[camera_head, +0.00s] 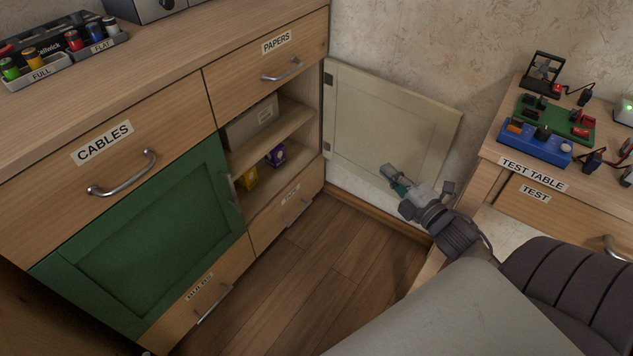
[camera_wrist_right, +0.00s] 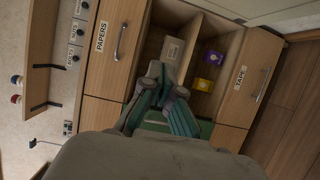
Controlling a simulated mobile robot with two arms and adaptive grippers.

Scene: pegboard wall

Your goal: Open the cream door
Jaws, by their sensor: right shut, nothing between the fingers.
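The cream door (camera_head: 388,122) stands swung wide open on its left-side hinges, near the wall. The cabinet compartment behind it is exposed, with a shelf (camera_head: 279,137) inside. My right gripper (camera_head: 393,178) is in front of the lower part of the door's inner face; I cannot tell whether it touches it. In the right wrist view the right gripper (camera_wrist_right: 164,75) has its fingers together, with nothing held, and points toward the open compartment. A strip of pale panel, likely the cream door (camera_wrist_right: 262,8), shows at the top right there. My left gripper is not in view.
A grey box (camera_head: 251,124), a yellow box (camera_head: 247,179) and a purple box (camera_head: 276,155) sit in the compartment. The green door (camera_head: 146,240) is shut. The test table (camera_head: 487,150) stands at the right. Wooden floor (camera_head: 313,264) between is clear.

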